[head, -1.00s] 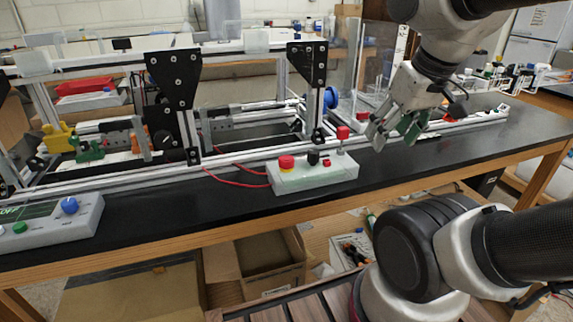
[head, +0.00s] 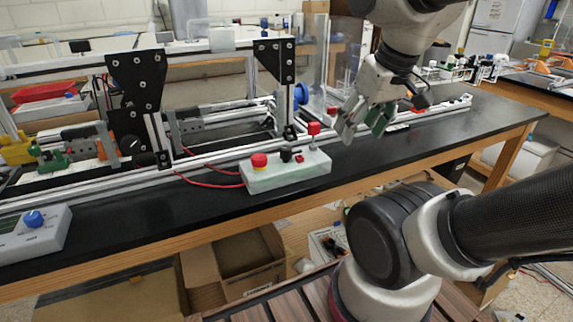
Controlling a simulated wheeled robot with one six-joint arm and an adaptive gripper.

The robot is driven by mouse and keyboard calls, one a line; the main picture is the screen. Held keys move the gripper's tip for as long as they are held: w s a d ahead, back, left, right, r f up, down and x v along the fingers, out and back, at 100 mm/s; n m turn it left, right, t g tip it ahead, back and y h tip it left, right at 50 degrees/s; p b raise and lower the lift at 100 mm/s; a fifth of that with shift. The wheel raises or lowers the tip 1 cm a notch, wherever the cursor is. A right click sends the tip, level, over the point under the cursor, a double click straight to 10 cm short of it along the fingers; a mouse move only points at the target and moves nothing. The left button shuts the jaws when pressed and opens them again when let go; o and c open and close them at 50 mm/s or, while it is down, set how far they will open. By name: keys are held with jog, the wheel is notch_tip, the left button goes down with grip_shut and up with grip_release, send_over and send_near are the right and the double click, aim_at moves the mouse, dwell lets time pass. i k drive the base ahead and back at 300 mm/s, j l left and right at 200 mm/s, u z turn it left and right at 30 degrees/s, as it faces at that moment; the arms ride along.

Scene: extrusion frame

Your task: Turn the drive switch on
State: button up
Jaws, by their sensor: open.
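A pale control box (head: 287,178) sits at the bench's front edge in the head view. It carries a red mushroom button (head: 259,161), a black knob (head: 285,153), a small red button (head: 299,158) and an upright post with a red cap (head: 313,129). No readable label shows which of these is the drive switch. My gripper (head: 364,127) is open and empty, its fingers pointing down to the right of the red-capped post and apart from it.
The aluminium extrusion frame with black brackets (head: 137,80) stands behind the box. Red wires (head: 210,184) run from the box. A console with a blue knob (head: 33,218) sits at left. The black bench top (head: 420,135) is clear at right.

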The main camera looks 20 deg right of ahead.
aim_at(285, 152)
jog(key=i+l, duration=0.1)
jog(key=l, duration=0.3)
jog(key=i+l, duration=0.1)
jog(key=l, duration=0.35)
jog(key=i+l, duration=0.15)
jog(key=l, duration=0.25)
jog(key=u, duration=0.05)
